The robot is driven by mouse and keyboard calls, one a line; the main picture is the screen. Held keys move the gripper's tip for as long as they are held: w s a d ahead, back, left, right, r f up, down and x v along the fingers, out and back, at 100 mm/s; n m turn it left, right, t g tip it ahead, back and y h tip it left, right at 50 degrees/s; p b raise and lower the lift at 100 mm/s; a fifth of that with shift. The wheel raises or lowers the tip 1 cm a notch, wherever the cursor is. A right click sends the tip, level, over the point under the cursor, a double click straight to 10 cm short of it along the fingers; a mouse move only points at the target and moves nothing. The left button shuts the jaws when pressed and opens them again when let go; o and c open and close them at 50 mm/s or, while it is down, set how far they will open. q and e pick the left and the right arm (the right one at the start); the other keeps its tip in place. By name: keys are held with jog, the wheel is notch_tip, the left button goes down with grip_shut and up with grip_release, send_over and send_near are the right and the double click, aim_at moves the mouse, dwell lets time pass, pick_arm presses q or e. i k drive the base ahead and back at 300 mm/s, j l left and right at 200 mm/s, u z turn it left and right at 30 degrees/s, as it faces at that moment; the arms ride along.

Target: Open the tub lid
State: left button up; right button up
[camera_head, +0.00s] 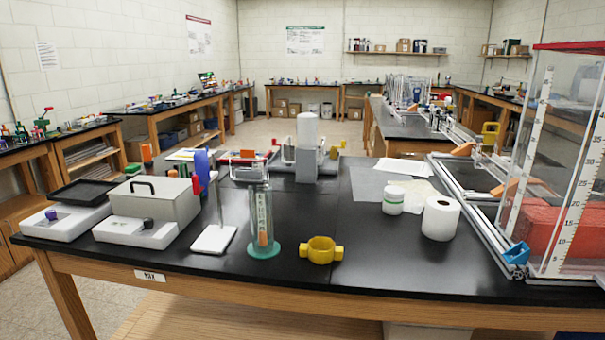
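A small white tub (393,200) with a greenish label stands upright on the black bench top, right of the middle. Its white lid (395,190) appears to be on. A white paper roll (440,218) stands close to its right. Neither of my grippers shows in the head view, so whether they are open or shut is not seen.
A clear tank (560,170) and metal rails bound the right side. Left are a grey lidded box (155,195), a glass cylinder (263,222) and a yellow ring clamp (321,250). Paper sheets (403,167) lie behind the tub. The bench in front of it is clear.

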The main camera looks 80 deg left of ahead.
aim_at(153, 181)
jog(key=u, duration=3.65)
jog(key=i, duration=0.4)
